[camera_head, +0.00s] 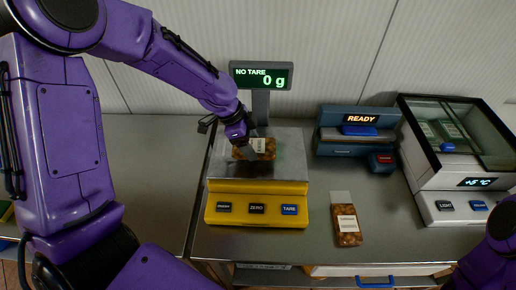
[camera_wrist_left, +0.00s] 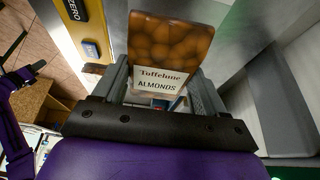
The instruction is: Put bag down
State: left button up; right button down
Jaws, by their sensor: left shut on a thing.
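My left gripper (camera_head: 247,143) is over the steel plate of the yellow scale (camera_head: 258,187), shut on a bag of almonds (camera_head: 265,150). In the left wrist view the bag (camera_wrist_left: 170,45) is brown with a white label reading "Toffelune ALMONDS", between the two fingers (camera_wrist_left: 160,92). I cannot tell whether the bag touches the plate. The scale display (camera_head: 261,76) reads "NO TARE 0 g". A second bag (camera_head: 347,226) with a white label lies on the counter right of the scale. My right arm shows only at the lower right edge; its gripper is out of view.
A blue-grey device (camera_head: 357,130) showing "READY" stands right of the scale. A glass-topped cooler (camera_head: 452,182) reading +5 °C stands at the far right. The steel counter (camera_head: 400,230) is clear around the second bag. A wall closes off the back.

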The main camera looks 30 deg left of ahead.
pick_arm(q)
jog(key=f+b, duration=0.1)
jog(key=f, duration=0.1)
jog(key=f+b, duration=0.2)
jog(key=shift+w, duration=0.2)
jog(key=shift+w+d+r, duration=0.1)
jog(key=shift+w+r, duration=0.05)
jog(key=shift+w, duration=0.05)
jog(key=shift+c, duration=0.6)
jog(key=shift+r+p, duration=0.15)
jog(key=shift+p, duration=0.15)
jog(key=shift+s+d, duration=0.1)
jog(key=shift+s, duration=0.05)
jog(key=o, duration=1.3)
jog(key=shift+f, duration=0.2)
